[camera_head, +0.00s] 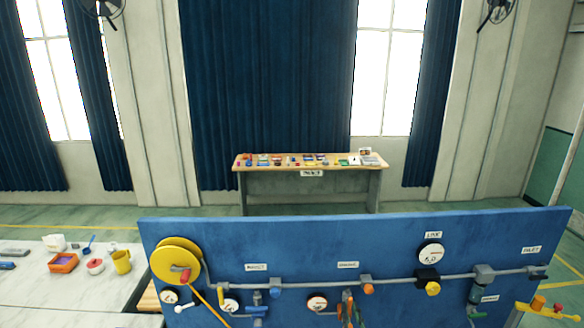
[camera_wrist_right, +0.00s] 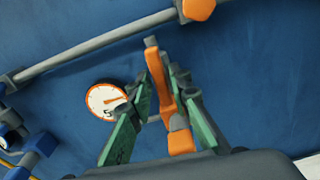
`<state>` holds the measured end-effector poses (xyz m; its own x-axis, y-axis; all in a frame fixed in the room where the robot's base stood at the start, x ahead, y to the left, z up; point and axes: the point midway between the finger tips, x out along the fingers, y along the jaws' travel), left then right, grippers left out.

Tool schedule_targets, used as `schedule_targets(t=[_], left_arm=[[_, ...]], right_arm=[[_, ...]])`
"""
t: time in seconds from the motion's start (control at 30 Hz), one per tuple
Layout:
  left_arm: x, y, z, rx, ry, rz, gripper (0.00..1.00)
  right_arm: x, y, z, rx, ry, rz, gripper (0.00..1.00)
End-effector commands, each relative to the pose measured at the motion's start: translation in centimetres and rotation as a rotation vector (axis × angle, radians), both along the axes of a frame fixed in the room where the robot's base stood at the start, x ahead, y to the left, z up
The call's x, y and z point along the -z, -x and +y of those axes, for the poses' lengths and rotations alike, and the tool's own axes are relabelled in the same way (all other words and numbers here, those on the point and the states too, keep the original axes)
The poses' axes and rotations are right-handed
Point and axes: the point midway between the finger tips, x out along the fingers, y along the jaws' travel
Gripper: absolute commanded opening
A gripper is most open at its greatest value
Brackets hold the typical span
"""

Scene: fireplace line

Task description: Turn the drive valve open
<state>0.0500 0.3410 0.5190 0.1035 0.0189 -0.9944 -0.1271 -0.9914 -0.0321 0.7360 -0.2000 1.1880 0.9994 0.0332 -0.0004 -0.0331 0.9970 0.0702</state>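An orange valve lever (camera_wrist_right: 161,83) with a grey tip and an orange block (camera_wrist_right: 180,138) at its near end stands out from the blue panel in the right wrist view. My right gripper (camera_wrist_right: 162,82) has its green fingers on either side of this lever. A narrow gap shows between the left finger and the lever, so the fingers look open around it. In the head view my right gripper (camera_head: 349,304) is at the panel's lower middle, mostly covering the lever. The small label above (camera_head: 347,265) is too blurred to read surely. My left gripper is not in view.
A round gauge (camera_wrist_right: 106,101) is left of my fingers. A grey pipe (camera_head: 310,285) runs across the blue panel (camera_head: 210,238), with other valves and a yellow wheel (camera_head: 176,261) on it. A white table (camera_head: 35,295) with small items is at left.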

Motion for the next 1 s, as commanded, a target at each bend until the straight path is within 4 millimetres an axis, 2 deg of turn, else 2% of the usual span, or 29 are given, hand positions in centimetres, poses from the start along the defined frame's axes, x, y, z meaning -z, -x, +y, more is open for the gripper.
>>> schedule_targets(t=[0.37,0.8,1.0], left_arm=[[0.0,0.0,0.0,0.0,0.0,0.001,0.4],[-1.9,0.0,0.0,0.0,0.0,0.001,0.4],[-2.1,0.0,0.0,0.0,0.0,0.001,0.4]], right_arm=[[0.1,0.3,0.0,-0.001,-0.004,0.001,0.24],[0.0,5.1,-0.2,0.0,-0.005,0.001,0.24],[0.1,6.0,-0.2,0.0,-0.005,0.0,0.24]])
